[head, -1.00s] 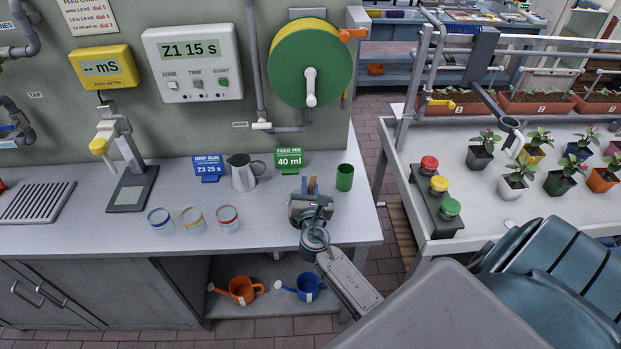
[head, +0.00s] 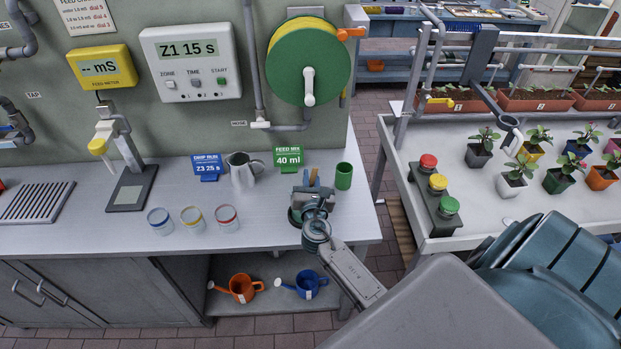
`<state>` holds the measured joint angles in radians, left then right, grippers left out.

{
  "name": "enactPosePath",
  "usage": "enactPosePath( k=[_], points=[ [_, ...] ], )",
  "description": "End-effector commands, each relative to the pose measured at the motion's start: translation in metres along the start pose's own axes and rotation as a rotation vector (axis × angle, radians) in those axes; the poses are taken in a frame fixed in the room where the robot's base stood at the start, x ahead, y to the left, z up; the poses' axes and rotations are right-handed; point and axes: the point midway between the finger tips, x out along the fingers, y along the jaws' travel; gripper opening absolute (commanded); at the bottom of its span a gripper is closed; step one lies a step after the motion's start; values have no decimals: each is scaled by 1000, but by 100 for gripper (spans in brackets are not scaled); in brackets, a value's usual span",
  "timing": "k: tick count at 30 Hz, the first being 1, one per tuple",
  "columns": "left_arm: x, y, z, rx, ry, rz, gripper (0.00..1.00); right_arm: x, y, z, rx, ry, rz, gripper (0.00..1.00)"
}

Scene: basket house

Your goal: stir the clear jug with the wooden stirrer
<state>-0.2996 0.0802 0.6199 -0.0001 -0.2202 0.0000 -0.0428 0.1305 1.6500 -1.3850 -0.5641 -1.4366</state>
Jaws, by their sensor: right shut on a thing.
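A grey jug (head: 242,170) with a spout and handle stands upright on the grey worktop, between a blue card and a green card; whether its wall is clear is hard to tell. My right gripper (head: 312,180) is over the worktop, to the right of the jug and apart from it. It is shut on a thin brown stick between its fingers, which looks like the wooden stirrer (head: 312,175). The wrist hides the stirrer's lower part and anything under it. My left gripper is not in view.
A green cup (head: 344,176) stands close right of my right gripper. Several clear cups with coloured rims (head: 193,219) stand at the front, left of it. The green card (head: 288,157) stands behind. The hose reel (head: 308,65) hangs above. Worktop between jug and gripper looks clear.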

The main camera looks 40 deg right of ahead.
Motion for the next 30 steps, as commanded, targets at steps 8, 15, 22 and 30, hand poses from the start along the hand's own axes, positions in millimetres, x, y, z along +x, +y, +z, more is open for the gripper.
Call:
enactPosePath(
  k=[8,15,22,30],
  points=[
    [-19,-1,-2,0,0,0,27,0,0,24,1,-1,0,0],
    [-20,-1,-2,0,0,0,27,0,0,44,1,-2,1,0],
    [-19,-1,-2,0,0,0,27,0,0,62,0,-2,-1,0],
    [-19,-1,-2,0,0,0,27,0,0,84,1,-3,-1,0]
  ],
)
